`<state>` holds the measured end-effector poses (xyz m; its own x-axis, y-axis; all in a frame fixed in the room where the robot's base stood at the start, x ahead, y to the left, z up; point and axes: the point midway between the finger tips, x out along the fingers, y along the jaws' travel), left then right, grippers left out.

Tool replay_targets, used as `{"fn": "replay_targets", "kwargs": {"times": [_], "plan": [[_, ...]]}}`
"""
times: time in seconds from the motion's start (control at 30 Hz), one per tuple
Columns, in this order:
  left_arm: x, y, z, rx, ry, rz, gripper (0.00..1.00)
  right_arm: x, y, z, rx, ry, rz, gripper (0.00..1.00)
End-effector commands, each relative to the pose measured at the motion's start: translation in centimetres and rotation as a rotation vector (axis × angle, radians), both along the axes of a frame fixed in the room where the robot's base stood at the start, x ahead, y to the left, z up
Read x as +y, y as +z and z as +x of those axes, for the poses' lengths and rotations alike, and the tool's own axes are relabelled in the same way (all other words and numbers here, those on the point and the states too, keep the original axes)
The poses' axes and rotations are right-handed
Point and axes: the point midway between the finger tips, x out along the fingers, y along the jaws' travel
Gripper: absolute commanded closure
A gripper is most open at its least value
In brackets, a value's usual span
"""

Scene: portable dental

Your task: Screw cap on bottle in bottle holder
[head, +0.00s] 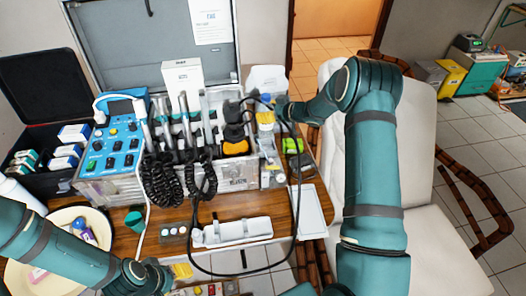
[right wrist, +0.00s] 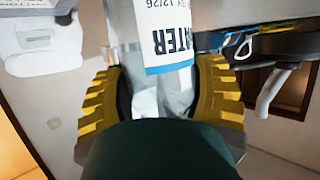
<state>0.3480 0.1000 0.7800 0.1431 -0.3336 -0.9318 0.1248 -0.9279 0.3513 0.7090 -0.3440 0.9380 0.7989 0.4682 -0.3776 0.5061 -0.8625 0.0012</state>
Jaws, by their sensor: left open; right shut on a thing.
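In the head view my right gripper (head: 265,116) is at the bottle holder beside the right end of the dental unit. In the right wrist view its yellow ribbed fingers (right wrist: 164,100) are shut on a clear bottle with a white label reading "WATER" (right wrist: 170,40). One finger is on each side of the bottle, below the label in the picture. The bottle's far end is out of that frame, and I cannot make out the cap. My left gripper (head: 152,274) is open, low in the head view by the table's front edge, far from the bottle.
The dental unit (head: 110,190) with a blue control panel (head: 112,140) and coiled hoses fills the middle. A black cable (head: 298,190) loops over the table front. A white foot pedal (head: 232,232), a green cup (head: 134,221) and a round bowl (head: 20,274) are in front.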

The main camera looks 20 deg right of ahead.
Motion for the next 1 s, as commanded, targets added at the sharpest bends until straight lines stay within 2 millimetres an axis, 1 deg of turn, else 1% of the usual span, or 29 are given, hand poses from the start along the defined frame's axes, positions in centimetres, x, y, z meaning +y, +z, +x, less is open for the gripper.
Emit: {"fn": "replay_targets", "kwargs": {"times": [0.37,0.47,0.6,0.7,0.83,1.0], "plan": [[0.0,-0.1,0.0,0.0,-0.001,0.0,0.45,0.1,-0.2,0.0,-0.002,0.0,0.001,1.0],[0.0,-0.3,0.0,0.001,-0.001,0.0,0.45,0.1,-1.2,0.0,0.0,-0.001,0.002,1.0],[0.0,-0.9,-0.2,0.004,-0.004,-0.001,0.45,0.0,-3.9,0.0,0.001,-0.001,0.002,1.0],[-0.1,-1.2,-0.3,0.006,-0.006,-0.002,0.45,0.1,-5.4,0.0,-0.001,0.0,0.003,1.0],[-0.1,-1.3,-0.3,0.008,-0.006,-0.002,0.45,0.1,-6.3,0.1,-0.002,0.001,0.002,1.0],[-0.1,-1.3,-0.3,0.008,-0.006,-0.002,0.45,0.1,-6.3,0.1,-0.003,0.0,0.001,1.0]]}}
